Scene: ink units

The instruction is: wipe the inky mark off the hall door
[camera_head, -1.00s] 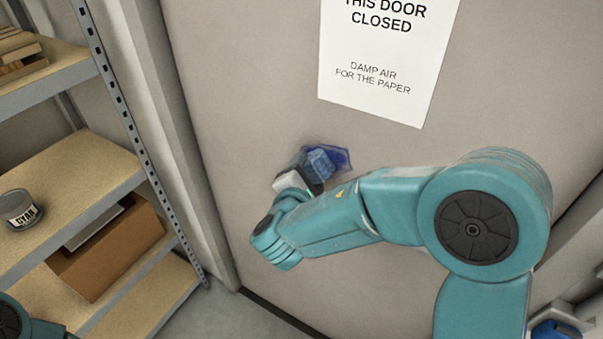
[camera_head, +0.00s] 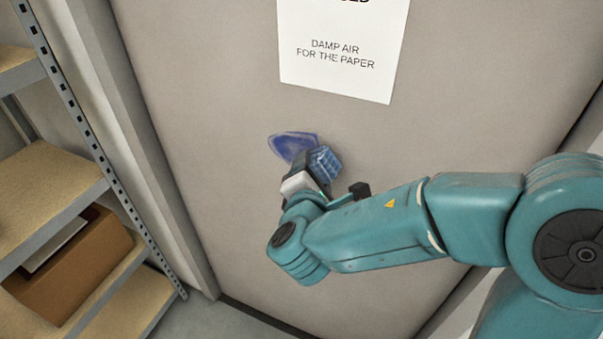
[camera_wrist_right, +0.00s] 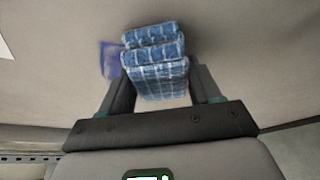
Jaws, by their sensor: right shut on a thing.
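The inky mark is a blue-violet smear (camera_head: 291,145) on the grey hall door (camera_head: 210,110), below a paper notice. My right gripper (camera_head: 314,166) is shut on a folded blue checked cloth (camera_head: 325,162). The cloth is just right of the mark and overlaps its lower right edge in the head view. In the right wrist view, the cloth (camera_wrist_right: 155,65) sits between the two fingers, with part of the mark (camera_wrist_right: 109,60) showing to its left. I cannot tell whether the cloth touches the door. My left gripper is not in view.
The white notice (camera_head: 340,55) hangs above the mark. Metal shelving with wooden boards (camera_head: 45,195) stands at the left, with a cardboard box (camera_head: 70,265) on a lower shelf. The door around the mark is bare.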

